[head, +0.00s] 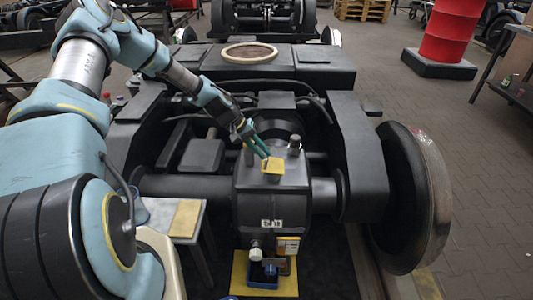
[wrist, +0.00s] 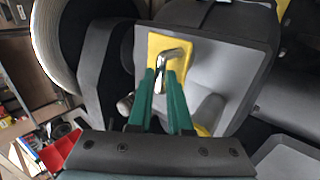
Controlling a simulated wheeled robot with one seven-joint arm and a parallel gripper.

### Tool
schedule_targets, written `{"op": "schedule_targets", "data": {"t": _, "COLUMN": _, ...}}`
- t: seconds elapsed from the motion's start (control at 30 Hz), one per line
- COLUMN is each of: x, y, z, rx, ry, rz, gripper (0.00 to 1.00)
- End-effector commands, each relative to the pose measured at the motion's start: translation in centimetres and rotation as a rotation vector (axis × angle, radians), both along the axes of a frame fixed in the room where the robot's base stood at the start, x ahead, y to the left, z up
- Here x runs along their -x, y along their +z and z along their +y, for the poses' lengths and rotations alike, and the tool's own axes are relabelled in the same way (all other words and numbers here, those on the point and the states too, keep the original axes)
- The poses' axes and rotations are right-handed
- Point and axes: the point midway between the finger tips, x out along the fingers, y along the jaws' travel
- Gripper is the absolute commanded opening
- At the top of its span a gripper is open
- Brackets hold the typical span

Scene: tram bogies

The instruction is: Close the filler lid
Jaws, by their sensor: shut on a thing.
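The filler lid (head: 272,174) is a small yellow plate on top of the dark gearbox housing (head: 270,203) in the head view. In the wrist view the yellow lid (wrist: 158,44) carries a bent silver handle (wrist: 176,53). My gripper (head: 264,155) reaches down to the lid from the upper left. Its green fingers, also in the wrist view (wrist: 163,76), are shut on the handle, one on each side of its end. The fingers hide part of the lid. I cannot tell whether the lid lies fully flat.
A dark cap (head: 294,144) stands on the housing behind the lid to the right. A large wheel (head: 412,195) is at the right.

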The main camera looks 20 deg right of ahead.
Motion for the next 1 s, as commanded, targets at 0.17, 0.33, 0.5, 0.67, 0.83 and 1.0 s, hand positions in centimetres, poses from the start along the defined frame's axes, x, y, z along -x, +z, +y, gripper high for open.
{"op": "schedule_targets", "data": {"t": 0.17, "x": -0.4, "y": -1.3, "z": 0.8, "rx": -0.003, "ry": 0.001, "rz": -0.001, "gripper": 0.00}}
{"op": "schedule_targets", "data": {"t": 0.33, "x": -0.5, "y": -1.9, "z": 1.3, "rx": -0.005, "ry": 0.001, "rz": 0.001, "gripper": 0.00}}
{"op": "schedule_targets", "data": {"t": 0.5, "x": -0.7, "y": -2.4, "z": 1.7, "rx": -0.008, "ry": 0.001, "rz": 0.001, "gripper": 0.00}}
{"op": "schedule_targets", "data": {"t": 0.67, "x": -0.7, "y": -2.6, "z": 1.9, "rx": -0.009, "ry": 0.002, "rz": 0.001, "gripper": 0.00}}
{"op": "schedule_targets", "data": {"t": 0.83, "x": -0.7, "y": -2.7, "z": 2.0, "rx": -0.009, "ry": 0.002, "rz": 0.001, "gripper": 0.00}}
{"op": "schedule_targets", "data": {"t": 1.0, "x": -0.7, "y": -2.7, "z": 2.0, "rx": -0.010, "ry": 0.002, "rz": 0.001, "gripper": 0.18}}
